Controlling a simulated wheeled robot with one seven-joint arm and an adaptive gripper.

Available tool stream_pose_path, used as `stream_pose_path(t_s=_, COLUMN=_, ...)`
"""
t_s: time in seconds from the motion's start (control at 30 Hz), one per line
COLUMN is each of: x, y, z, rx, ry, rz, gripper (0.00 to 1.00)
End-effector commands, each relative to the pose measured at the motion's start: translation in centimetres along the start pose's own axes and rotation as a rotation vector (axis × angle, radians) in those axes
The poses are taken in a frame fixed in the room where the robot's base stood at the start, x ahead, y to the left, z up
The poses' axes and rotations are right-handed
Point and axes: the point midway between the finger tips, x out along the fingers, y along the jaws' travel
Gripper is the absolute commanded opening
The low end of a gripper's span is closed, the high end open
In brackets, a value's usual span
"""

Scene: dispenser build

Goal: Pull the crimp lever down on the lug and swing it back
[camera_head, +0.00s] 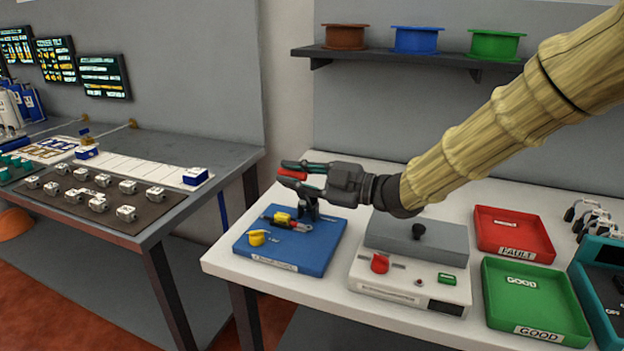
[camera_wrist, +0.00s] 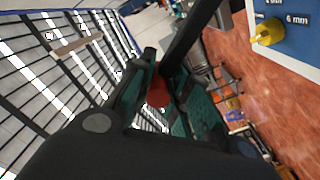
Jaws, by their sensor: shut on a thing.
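The crimp lever's red handle (camera_head: 292,174) is between the fingers of my gripper (camera_head: 297,171), which is shut on it above the back of the blue crimp board (camera_head: 290,256). The red handle also shows between the fingers in the wrist view (camera_wrist: 159,92). A dark crimp post (camera_head: 308,208) stands on the board below my gripper. The lever arm between handle and post is largely hidden, so its exact angle is unclear. A yellow-and-red piece with a silver end, seemingly the lug (camera_head: 293,225), lies at the foot of the post.
A yellow knob (camera_head: 257,238) sits at the board's front left. A grey-lidded tester (camera_head: 418,240) stands close on the right, then a red tray (camera_head: 512,246) and a green tray (camera_head: 530,312). A shelf (camera_head: 405,56) with spools hangs behind. A gap separates the left bench (camera_head: 180,157).

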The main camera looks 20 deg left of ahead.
Motion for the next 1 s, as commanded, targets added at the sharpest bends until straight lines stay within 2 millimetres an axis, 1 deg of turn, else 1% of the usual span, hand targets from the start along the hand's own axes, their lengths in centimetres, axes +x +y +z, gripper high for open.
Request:
stream_pose_path(t_s=0.03, x=-0.1, y=-1.1, z=0.3, rx=-0.044, ry=0.002, rz=0.002, gripper=0.00)
stream_pose_path(t_s=0.33, x=0.1, y=-4.7, z=0.0, rx=-0.280, ry=0.002, rz=0.001, gripper=0.00)
stream_pose_path(t_s=0.5, x=0.5, y=-6.5, z=0.0, rx=-0.273, ry=0.008, rz=-0.004, gripper=0.00)
stream_pose_path(t_s=0.7, x=0.8, y=-8.0, z=0.1, rx=-0.268, ry=0.013, rz=-0.008, gripper=0.00)
stream_pose_path(t_s=1.0, x=1.0, y=-9.0, z=0.3, rx=-0.264, ry=0.014, rz=-0.013, gripper=0.00)
